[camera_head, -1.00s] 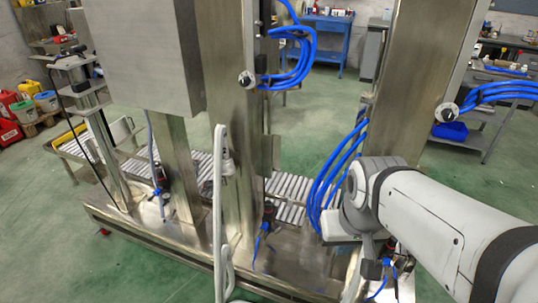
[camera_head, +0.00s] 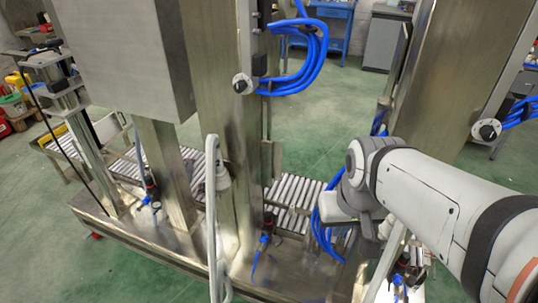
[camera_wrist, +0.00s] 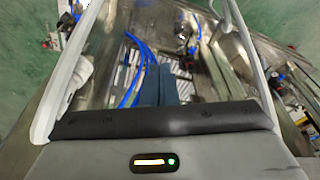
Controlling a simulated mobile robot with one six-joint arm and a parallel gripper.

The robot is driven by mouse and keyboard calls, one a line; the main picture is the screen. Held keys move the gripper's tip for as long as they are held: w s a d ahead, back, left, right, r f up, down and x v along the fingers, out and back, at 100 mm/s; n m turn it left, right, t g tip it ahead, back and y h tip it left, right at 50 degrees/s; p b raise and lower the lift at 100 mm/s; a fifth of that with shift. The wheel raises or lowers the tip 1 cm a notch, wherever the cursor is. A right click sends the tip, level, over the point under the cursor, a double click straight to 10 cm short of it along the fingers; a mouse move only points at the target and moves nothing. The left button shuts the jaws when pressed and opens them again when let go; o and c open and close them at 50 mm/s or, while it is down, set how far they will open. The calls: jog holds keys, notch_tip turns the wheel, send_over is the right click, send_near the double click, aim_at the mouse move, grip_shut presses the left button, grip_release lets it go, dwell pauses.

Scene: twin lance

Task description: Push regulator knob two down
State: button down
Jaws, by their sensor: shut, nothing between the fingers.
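Three small regulators with dark knobs and blue tubes stand low along the machine's steel base: a left one (camera_head: 150,187), a middle one (camera_head: 266,225) and a right one (camera_head: 402,262). No label tells which is number two. The wrist view also shows regulators near the top centre (camera_wrist: 190,36) and at the right (camera_wrist: 281,80). My gripper (camera_wrist: 157,78) is shut and empty in the wrist view, its blue-grey fingers together above the machine and apart from those regulators. My wrist hides its fingertips in the head view.
Steel columns (camera_head: 215,110), a grey cabinet (camera_head: 125,60) and a white rail (camera_head: 213,210) rise around the regulators. Blue hose loops (camera_head: 305,55) hang nearby. A roller conveyor (camera_head: 290,195) runs behind. Green floor (camera_head: 60,265) is clear in front at left.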

jog(key=w+a+f+n+y+b, duration=0.35)
jog(key=w+f+n+b, duration=0.35)
jog(key=w+f+b, duration=0.65)
jog(key=w+a+f+n+y+b, duration=0.2)
jog(key=w+f+n+y+b, duration=0.35)
jog(key=w+f+b, duration=0.85)
jog(key=p, duration=0.3)
send_over(266, 213)
jog(key=s+d, duration=0.1)
jog(key=d, duration=0.2)
notch_tip(266, 213, down, 4)
jog(key=f, duration=0.2)
jog(key=f+b, duration=0.1)
jog(key=shift+a+f+n+t+h, duration=0.1)
jog(key=shift+a+n+t+h, duration=0.15)
jog(key=shift+n+t+h, duration=0.15)
jog(key=shift+f, duration=0.45)
